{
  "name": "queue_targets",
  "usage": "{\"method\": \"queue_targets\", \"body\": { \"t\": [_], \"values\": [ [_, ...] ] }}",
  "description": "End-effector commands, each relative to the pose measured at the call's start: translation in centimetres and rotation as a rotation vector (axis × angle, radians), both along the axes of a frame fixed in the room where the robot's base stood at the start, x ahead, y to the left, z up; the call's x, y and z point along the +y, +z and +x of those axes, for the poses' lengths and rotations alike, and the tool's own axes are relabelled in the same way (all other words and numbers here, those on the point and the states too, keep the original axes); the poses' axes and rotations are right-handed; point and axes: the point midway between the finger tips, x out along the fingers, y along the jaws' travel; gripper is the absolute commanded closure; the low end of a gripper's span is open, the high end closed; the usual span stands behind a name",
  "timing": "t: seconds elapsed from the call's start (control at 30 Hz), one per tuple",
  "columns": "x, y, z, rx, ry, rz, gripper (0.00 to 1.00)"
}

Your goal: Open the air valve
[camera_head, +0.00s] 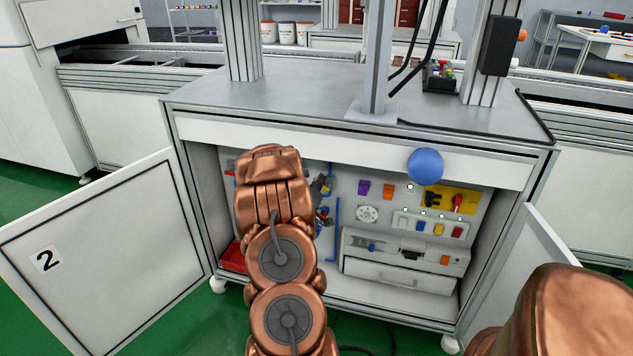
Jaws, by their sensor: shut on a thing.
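My copper arm (283,255) reaches up into the open cabinet (400,302) under the workbench. Its wrist covers the left part of the back panel, and my gripper is hidden behind it. Small grey and yellow fittings (322,186) show just right of the wrist, with small blue and red parts (322,215) below them. A vertical blue pipe (337,230) runs down the panel beside these. The air valve cannot be clearly made out; these partly covered fittings may belong to it.
The left door (100,265), marked 2, and the right door (525,250) stand open. A yellow plate with a red knob (457,202) is at the panel's upper right. A blue ball (425,165) shows before the bench edge. A red bin (232,257) sits inside left.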

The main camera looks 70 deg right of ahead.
Motion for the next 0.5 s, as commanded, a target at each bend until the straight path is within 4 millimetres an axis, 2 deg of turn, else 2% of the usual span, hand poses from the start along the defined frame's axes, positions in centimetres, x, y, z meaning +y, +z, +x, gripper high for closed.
{"method": "queue_targets", "body": {
  "t": [0.5],
  "values": [
    [-0.2, 1.1, -1.6, -0.481, -0.001, 0.05, 1.0]
  ]
}}
